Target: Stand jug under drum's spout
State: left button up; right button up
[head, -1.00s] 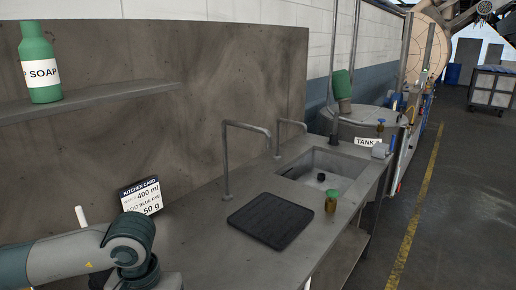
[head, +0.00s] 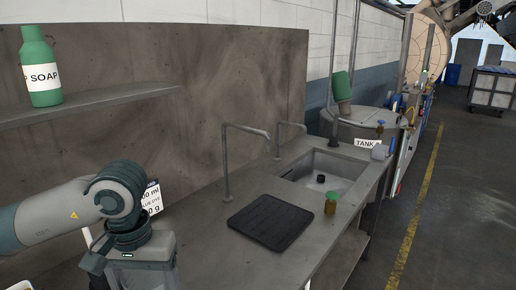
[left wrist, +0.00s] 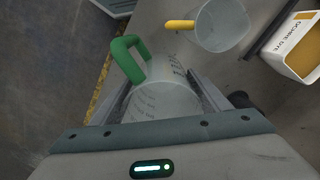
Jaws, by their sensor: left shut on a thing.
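A clear measuring jug with a green handle (left wrist: 130,58) is between the fingers of my left gripper (left wrist: 163,92), which is shut on it. In the head view my left gripper (head: 140,258) is at the lower left above the bench; its fingertips and the jug are hidden there. A round lidded vessel (head: 372,114) with a TANK label stands beyond the sink; I cannot tell if it is the drum. A blue-handled tap (head: 380,127) is by it. My right gripper is not in view.
A second clear jug (left wrist: 222,28) with a yellow handle and a white dye tub (left wrist: 297,48) are near the held jug. A sink (head: 322,172), a black mat (head: 270,222) and a green-topped brass fitting (head: 330,203) occupy the bench. A soap bottle (head: 40,65) stands on a shelf.

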pick_arm(q)
notch_tip(320, 180, down, 10)
jog(key=shift+s+a+f+b, duration=0.1)
jog(key=shift+f+b, duration=0.05)
jog(key=shift+b, duration=0.2)
notch_tip(320, 180, up, 14)
jog(key=p, duration=0.1)
notch_tip(320, 180, down, 14)
jog(key=shift+b, duration=0.5)
dwell(1.9)
dwell(2.0)
dwell(0.5)
